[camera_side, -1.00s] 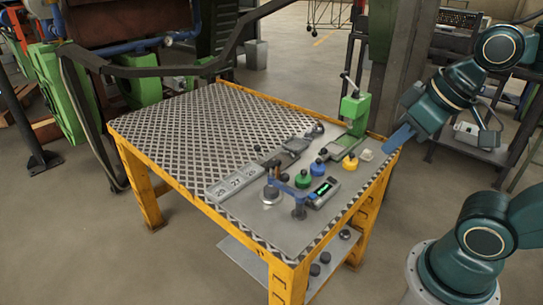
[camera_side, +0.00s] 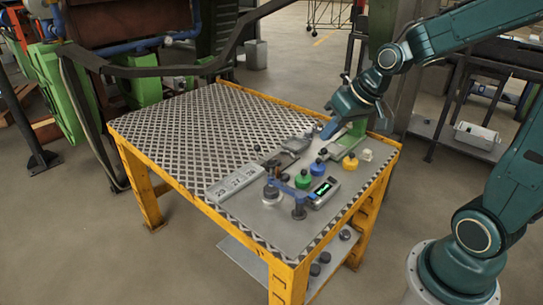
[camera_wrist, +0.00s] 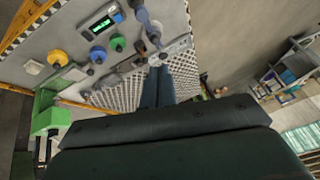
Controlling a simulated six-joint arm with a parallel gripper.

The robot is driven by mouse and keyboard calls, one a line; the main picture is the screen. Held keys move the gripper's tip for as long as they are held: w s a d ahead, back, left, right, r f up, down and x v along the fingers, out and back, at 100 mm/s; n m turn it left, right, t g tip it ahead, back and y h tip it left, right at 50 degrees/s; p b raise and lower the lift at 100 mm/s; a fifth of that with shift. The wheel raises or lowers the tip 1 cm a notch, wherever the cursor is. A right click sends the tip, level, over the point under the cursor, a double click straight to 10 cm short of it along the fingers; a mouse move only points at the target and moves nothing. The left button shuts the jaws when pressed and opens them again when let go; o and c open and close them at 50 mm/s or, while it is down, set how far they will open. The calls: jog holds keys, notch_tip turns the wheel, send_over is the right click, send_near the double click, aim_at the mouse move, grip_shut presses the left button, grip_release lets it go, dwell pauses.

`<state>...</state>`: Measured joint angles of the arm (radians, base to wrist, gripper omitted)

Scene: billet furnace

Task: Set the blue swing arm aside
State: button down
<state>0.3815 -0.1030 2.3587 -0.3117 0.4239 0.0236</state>
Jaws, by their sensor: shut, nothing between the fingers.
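The blue swing arm (camera_side: 289,189) is near the front of the table, on a short dark post beside the green-lit display. Its free end reaches left, over or beside a round grey piece (camera_side: 271,193). I cannot tell whether it touches it. In the wrist view the swing arm (camera_wrist: 143,15) shows at the top centre, partly cut off by the frame edge. My gripper (camera_side: 329,131) is shut and empty. It is above the back right of the table, beside the green press and apart from the swing arm. Its fingers (camera_wrist: 155,61) point up the wrist view.
A green press (camera_side: 355,110) stands at the table's right edge. Yellow (camera_side: 350,163), blue (camera_side: 318,168) and green (camera_side: 303,179) knobs lie between my gripper and the swing arm. A numbered grey block (camera_side: 235,185) lies left. The patterned plate (camera_side: 195,130) has free room.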

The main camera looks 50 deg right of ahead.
jog(key=w+d+f+m+t+y, duration=0.1)
jog(key=w+d+f+m, duration=0.2)
jog(key=w+d+f, duration=0.3)
notch_tip(320, 180, down, 2)
jog(key=shift+d, duration=0.75)
jog(key=shift+w, duration=0.15)
jog(key=w+a+f, duration=0.5)
jog(key=w+f, duration=0.2)
jog(key=f, duration=0.1)
jog(key=shift+w, duration=0.4)
